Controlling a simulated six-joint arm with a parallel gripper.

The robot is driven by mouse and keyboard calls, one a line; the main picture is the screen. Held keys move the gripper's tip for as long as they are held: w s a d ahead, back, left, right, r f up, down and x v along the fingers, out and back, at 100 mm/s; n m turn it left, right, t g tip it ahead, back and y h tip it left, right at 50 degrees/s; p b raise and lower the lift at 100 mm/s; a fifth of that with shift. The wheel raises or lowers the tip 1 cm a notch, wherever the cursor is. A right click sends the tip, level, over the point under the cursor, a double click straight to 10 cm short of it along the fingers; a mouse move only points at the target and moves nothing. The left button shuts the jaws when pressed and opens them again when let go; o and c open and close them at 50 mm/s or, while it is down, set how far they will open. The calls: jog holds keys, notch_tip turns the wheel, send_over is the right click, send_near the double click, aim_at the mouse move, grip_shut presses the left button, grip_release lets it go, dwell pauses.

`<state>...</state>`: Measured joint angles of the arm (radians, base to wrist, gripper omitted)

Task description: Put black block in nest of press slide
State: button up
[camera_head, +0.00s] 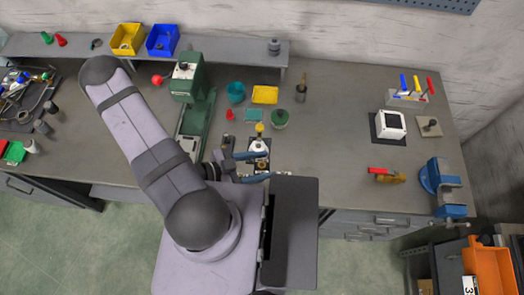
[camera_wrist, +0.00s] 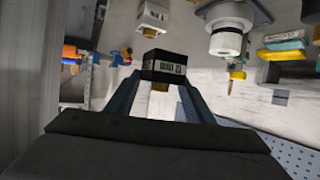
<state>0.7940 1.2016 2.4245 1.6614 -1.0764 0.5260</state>
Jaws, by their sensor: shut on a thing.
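The black block (camera_wrist: 165,65) is in the wrist view, between the tips of my two blue-grey fingers. It has a pale printed label on the face toward the camera. My gripper (camera_wrist: 160,82) is shut on it. In the head view my gripper (camera_head: 268,164) is over the front part of the bench, pointing right; the block is too small to make out there. The green press (camera_head: 188,88) stands on the bench to the left of my gripper, with a red knob at its side. My arm covers part of its front, and I cannot make out the slide's nest.
A small fixture with a white cylinder (camera_head: 259,146) stands close by my fingers. A green round jar (camera_head: 279,118), a yellow tray (camera_head: 265,94) and a teal cup (camera_head: 236,91) stand behind. A white box (camera_head: 391,124) and blue vise (camera_head: 441,182) are right. The bench between is mostly clear.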

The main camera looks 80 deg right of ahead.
jog(key=shift+r, duration=0.35)
